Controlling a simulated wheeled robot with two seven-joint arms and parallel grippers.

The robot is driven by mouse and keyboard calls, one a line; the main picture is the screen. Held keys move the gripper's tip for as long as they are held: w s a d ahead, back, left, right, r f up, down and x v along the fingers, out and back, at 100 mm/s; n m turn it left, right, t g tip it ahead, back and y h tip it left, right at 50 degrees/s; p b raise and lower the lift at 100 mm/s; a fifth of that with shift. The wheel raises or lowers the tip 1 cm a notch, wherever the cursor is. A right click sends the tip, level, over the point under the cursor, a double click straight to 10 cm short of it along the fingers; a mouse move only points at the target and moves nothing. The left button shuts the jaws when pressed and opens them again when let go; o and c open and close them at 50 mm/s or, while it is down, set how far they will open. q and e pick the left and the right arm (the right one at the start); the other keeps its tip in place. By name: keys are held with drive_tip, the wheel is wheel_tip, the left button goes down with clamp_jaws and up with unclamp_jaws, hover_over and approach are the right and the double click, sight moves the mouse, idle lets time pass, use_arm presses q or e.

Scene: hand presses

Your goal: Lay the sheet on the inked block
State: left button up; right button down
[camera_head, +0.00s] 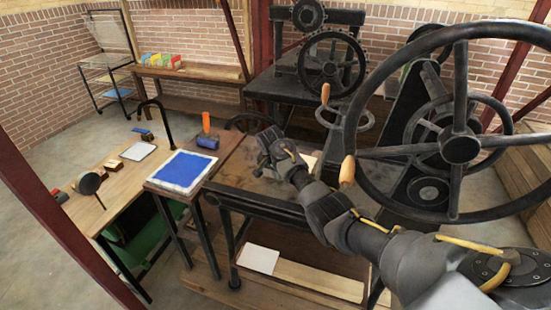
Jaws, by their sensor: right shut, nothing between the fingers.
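My right arm reaches in from the lower right. My right gripper (264,158) is shut and empty above the wooden bed of the press (237,172). A pale flat piece (309,163), perhaps the sheet or part of the block, shows behind my wrist on that bed; my arm hides much of it. Another white sheet (260,259) lies flat on the low shelf under the bed, apart from my gripper. A white-edged slab with a blue inked face (182,171) lies on a small stand left of the press. I cannot tell which piece is the inked block. My left gripper is not in view.
A blue roller with an orange handle (207,138) stands behind the slab. A wooden table (112,200) with small tools is at left. The large press wheel (458,148) and a crank with wooden handle (347,170) stand close to my right arm.

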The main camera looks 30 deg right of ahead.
drive_tip(key=shift+s+a+r+p, duration=0.45)
drive_tip(key=shift+a+p, duration=0.25)
drive_tip(key=shift+a, duration=0.05)
use_arm(q)
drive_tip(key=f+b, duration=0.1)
drive_tip(key=b, duration=0.3)
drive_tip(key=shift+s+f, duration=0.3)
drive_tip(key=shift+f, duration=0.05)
use_arm(e)
drive_tip(key=v, duration=0.9)
drive_tip(key=shift+r, duration=0.15)
